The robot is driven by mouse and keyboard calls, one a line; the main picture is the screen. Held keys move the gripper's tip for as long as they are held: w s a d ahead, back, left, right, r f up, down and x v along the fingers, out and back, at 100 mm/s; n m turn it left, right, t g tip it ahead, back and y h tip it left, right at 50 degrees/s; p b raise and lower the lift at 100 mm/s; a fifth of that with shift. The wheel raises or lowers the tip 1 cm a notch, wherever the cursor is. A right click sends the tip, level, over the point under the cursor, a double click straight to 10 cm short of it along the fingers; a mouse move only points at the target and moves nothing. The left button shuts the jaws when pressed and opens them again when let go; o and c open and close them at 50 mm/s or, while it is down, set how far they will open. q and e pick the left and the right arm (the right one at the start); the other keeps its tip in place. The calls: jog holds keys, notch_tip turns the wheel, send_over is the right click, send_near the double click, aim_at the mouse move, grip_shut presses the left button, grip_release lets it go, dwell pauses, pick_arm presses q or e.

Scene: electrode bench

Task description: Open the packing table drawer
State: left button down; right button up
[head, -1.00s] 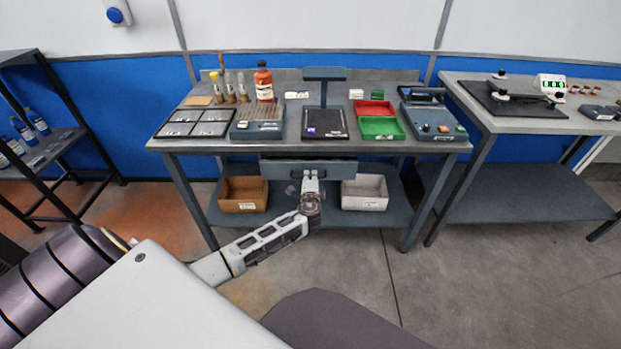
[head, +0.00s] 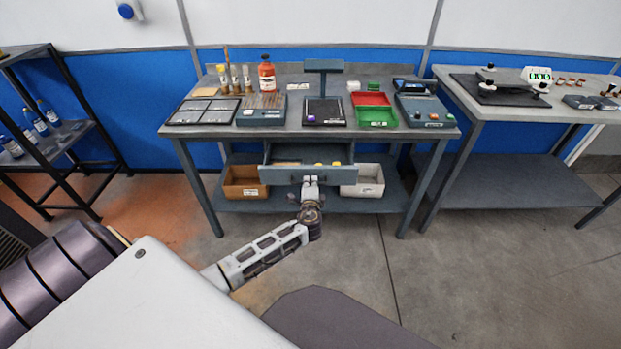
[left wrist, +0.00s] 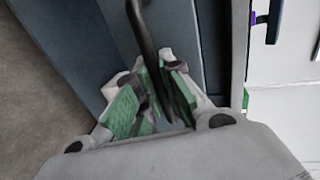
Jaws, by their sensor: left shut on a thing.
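The packing table (head: 300,131) stands ahead in the head view, with its drawer (head: 335,174) under the top. The drawer is partly pulled out, and its inside shows some small yellowish and pale things. My left gripper (head: 310,182) is at the middle of the drawer front. In the left wrist view the green-padded fingers of my left gripper (left wrist: 158,98) are shut on the dark bar handle (left wrist: 143,35) of the drawer. The handle is mostly hidden by the gripper in the head view. My right gripper is not in view.
A brown bin (head: 244,182) and a white bin (head: 368,181) sit on the lower shelf (head: 225,206). The tabletop carries a red bottle (head: 266,73), a red tray (head: 371,98) and a green tray (head: 377,117). Floor before the table is mostly clear.

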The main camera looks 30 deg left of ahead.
pick_arm(q)
jog(key=f+p+v, duration=0.1)
jog(key=f+v, duration=0.1)
jog(key=v, duration=0.8)
jog(key=shift+s+d+p, duration=0.15)
jog(key=shift+s+p, duration=0.2)
jog(key=shift+s, duration=0.05)
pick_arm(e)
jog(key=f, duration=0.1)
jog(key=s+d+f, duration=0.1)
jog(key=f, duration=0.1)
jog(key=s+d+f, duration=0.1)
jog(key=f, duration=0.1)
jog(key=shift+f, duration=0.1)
pick_arm(q)
jog(key=shift+f, duration=0.1)
jog(key=c, duration=1.5)
grip_release()
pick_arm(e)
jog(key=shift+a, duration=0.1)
pick_arm(q)
jog(key=shift+v, duration=3.75)
